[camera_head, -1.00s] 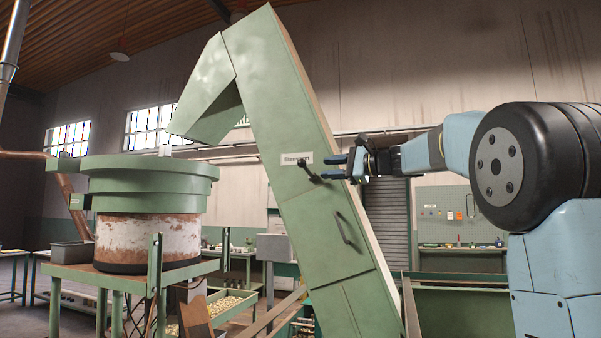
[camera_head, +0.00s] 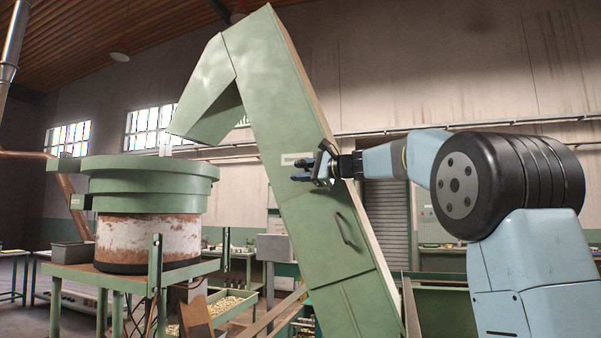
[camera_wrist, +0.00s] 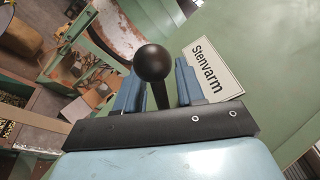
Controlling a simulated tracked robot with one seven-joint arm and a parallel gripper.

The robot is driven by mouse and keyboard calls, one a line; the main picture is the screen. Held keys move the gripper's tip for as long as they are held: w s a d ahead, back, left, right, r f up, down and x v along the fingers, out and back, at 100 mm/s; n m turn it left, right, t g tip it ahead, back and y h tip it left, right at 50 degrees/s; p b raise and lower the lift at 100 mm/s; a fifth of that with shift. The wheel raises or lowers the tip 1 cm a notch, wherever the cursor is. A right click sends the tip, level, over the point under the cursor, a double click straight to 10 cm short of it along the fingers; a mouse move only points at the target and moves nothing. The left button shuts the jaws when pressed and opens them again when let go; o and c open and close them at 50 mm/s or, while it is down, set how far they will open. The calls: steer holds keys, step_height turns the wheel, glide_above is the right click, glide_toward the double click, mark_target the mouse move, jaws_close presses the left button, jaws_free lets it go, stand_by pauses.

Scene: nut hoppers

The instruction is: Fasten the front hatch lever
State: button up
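The front hatch lever has a round black knob (camera_wrist: 153,62) on a dark stem, seen in the wrist view. My gripper (camera_wrist: 158,88) is open, with one blue finger on each side of the stem. The knob stands above the fingers in that picture, and gaps show beside the stem. In the head view my gripper (camera_head: 304,169) is at the green sloping housing (camera_head: 290,110), just below the label plate, and covers most of the lever. The lever's pivot is hidden. The hatch (camera_head: 330,240) with its curved handle (camera_head: 343,230) is below.
A round green hopper (camera_head: 150,180) stands on a green table at left. A tray of nuts (camera_head: 222,306) sits low between it and the housing.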

steer(key=shift+c, duration=0.4)
jaws_close()
